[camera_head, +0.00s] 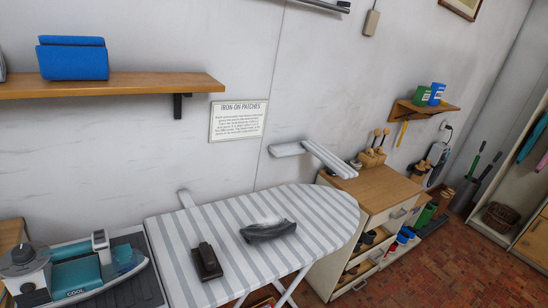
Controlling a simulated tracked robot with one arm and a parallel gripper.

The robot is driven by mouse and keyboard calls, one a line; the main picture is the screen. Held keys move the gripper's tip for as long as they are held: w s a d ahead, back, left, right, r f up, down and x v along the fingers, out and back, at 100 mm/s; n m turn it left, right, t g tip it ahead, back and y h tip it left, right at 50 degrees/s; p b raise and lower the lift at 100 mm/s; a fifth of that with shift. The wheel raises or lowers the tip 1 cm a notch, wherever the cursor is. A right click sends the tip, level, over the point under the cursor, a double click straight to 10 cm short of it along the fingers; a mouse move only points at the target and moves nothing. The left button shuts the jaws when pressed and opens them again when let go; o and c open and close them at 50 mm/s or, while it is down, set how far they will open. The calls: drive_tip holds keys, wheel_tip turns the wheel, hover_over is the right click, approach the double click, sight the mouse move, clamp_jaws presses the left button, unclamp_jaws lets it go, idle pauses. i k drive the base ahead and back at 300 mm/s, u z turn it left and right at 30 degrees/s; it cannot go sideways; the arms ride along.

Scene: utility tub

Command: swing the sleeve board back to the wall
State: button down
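The sleeve board (331,159) is a narrow, pale striped board at the middle right. It juts out from the wall into the room, above the far end of the large striped ironing board (300,250). Its inner end meets a short pale piece (287,149) against the wall, at an angle to it. Whether the two are hinged there is too small to tell. My gripper does not show in this view, so its opening and its distance from the sleeve board cannot be seen.
A dark flat iron-like object (207,262) and a crumpled grey cloth (268,231) lie on the ironing board. A steam iron station (75,275) stands at left. A wooden drawer cabinet (375,190) stands beside the sleeve board. Floor is clear at lower right.

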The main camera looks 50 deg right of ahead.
sight(338, 167)
drive_tip(key=z, duration=1.9)
drive_tip(key=k, duration=0.45)
drive_tip(key=z, duration=0.35)
drive_tip(key=i, duration=1.9)
drive_tip(key=u, duration=1)
drive_tip(key=i, duration=0.8)
drive_tip(key=u, duration=0.6)
